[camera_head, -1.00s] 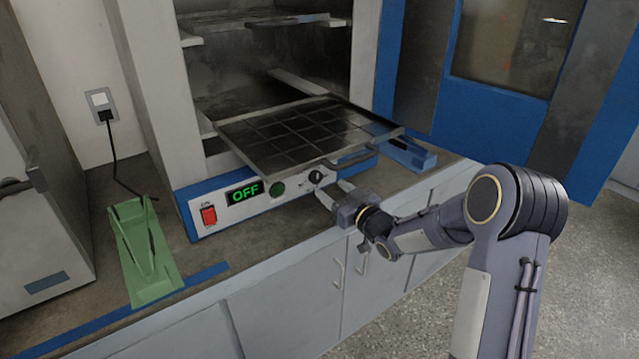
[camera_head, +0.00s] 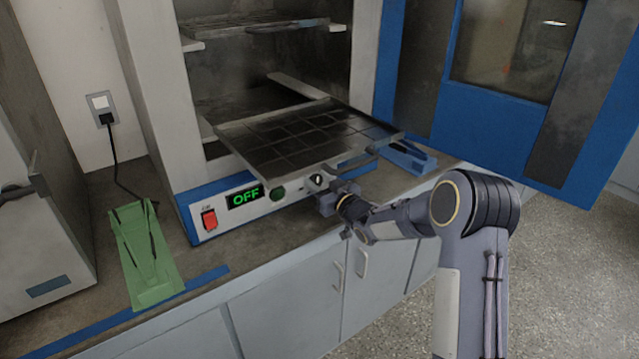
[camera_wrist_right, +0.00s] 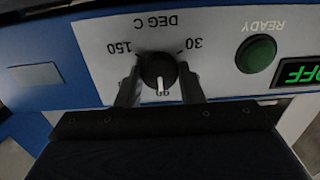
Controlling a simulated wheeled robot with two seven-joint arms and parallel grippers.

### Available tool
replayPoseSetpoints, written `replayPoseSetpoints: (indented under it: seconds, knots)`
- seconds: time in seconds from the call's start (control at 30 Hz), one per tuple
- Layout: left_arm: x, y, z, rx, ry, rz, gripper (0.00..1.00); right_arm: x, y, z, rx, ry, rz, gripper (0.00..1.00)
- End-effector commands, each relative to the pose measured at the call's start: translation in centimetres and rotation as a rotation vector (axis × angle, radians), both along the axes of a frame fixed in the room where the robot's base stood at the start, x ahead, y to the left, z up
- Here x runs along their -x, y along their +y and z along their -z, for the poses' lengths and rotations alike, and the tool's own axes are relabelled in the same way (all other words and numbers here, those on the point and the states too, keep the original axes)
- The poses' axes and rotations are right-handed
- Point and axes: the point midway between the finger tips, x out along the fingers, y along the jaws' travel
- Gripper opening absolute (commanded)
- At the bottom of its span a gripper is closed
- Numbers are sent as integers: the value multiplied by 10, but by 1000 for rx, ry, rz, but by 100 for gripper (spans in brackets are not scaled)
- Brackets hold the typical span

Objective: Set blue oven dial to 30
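The oven's blue and white front panel (camera_head: 215,198) shows a green OFF display (camera_head: 244,196). The black dial (camera_head: 317,180) sits on it under the tray's right part. In the right wrist view, upside down, the dial (camera_wrist_right: 158,72) has a white mark pointing down toward the 90; the 30 label (camera_wrist_right: 189,43) and 150 label (camera_wrist_right: 121,48) show at its sides. My right gripper (camera_head: 322,195) is at the panel. Its fingers (camera_wrist_right: 159,80) straddle the dial, one on each side, with seemingly narrow gaps; contact is hard to tell. My left gripper is not in view.
A metal tray (camera_head: 300,140) juts out above the dial. A red switch (camera_head: 210,219) and green ready button (camera_head: 278,193) are on the panel. A green holder (camera_head: 145,265) lies left on the counter, and a blue holder (camera_head: 408,160) right. The blue-framed door (camera_head: 490,130) stands open.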

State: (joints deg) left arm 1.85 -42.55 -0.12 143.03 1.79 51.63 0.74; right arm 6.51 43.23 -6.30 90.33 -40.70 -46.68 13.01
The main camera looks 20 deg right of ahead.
Motion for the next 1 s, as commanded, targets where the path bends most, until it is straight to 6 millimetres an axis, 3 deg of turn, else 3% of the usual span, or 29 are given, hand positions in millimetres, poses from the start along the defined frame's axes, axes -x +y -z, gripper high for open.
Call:
replayPoseSetpoints:
  seconds: [0.13, 0.47, 1.0]
  knots:
    - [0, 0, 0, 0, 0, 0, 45, 0, 0, 0, 0, 0, 0, 12]
    - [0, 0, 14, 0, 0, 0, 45, 0, 0, 3, 53, -19, 0, 12]
    - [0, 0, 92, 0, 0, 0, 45, 1, 2, 7, 467, -156, 0, 12]
